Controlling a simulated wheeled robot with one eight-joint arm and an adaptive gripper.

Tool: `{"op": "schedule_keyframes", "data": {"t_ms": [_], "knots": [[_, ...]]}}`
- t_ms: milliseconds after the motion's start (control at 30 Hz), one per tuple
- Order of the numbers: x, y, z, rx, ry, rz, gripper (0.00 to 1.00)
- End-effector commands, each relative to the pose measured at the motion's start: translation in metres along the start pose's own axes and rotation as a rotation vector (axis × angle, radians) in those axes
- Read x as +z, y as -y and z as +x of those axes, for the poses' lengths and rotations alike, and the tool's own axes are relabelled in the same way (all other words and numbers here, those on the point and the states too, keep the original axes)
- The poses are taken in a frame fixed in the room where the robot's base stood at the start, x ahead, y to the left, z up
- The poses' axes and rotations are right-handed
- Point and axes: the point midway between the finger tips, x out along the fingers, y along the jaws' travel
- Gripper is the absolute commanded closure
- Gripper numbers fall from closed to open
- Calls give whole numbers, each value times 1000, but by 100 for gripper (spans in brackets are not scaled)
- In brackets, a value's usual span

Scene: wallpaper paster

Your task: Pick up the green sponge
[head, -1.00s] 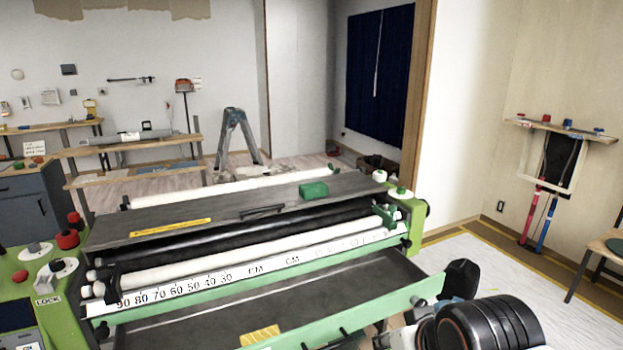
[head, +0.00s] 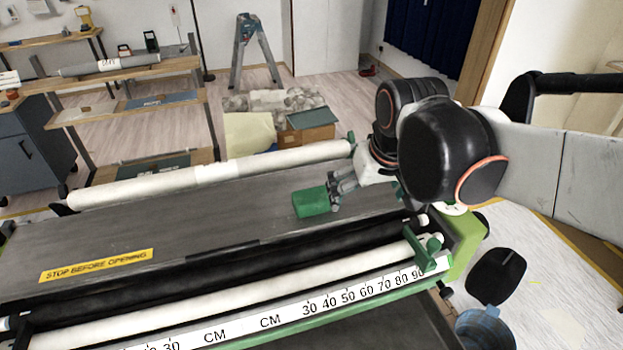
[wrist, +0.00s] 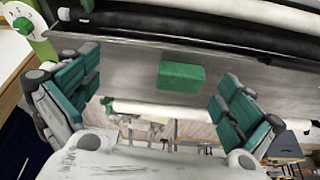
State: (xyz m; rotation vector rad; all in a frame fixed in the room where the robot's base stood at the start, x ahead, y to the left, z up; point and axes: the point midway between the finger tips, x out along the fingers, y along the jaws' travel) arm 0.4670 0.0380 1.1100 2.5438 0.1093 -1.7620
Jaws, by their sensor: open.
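The green sponge (head: 310,202) is a small block lying on the dark grey top panel (head: 120,232) of the pasting machine, toward its right end. My gripper (head: 334,192) is just to the right of the sponge in the head view, low over the panel. In the wrist view, the sponge (wrist: 181,77) sits ahead of the open fingers (wrist: 160,95) and roughly between them sideways. The fingers have green pads and hold nothing. A gap shows between the sponge and each finger in the wrist view.
A white roller (head: 220,172) runs behind the panel, and black and white rollers run in front. A green bracket (head: 428,250) stands at the right front. A cardboard box (head: 305,132) is on the floor behind. The panel left of the sponge is clear.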

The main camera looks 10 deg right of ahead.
Motion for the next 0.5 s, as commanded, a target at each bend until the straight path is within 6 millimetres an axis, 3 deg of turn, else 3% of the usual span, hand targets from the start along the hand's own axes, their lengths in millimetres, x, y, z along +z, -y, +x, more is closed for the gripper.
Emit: {"op": "schedule_keyframes", "data": {"t_ms": [33, 200, 500], "knots": [[-15, 4, -6, -3, 20, -8, 0], [-49, 17, -4, -10, 98, -31, 0], [-101, 45, 14, -18, 231, -75, 0]]}}
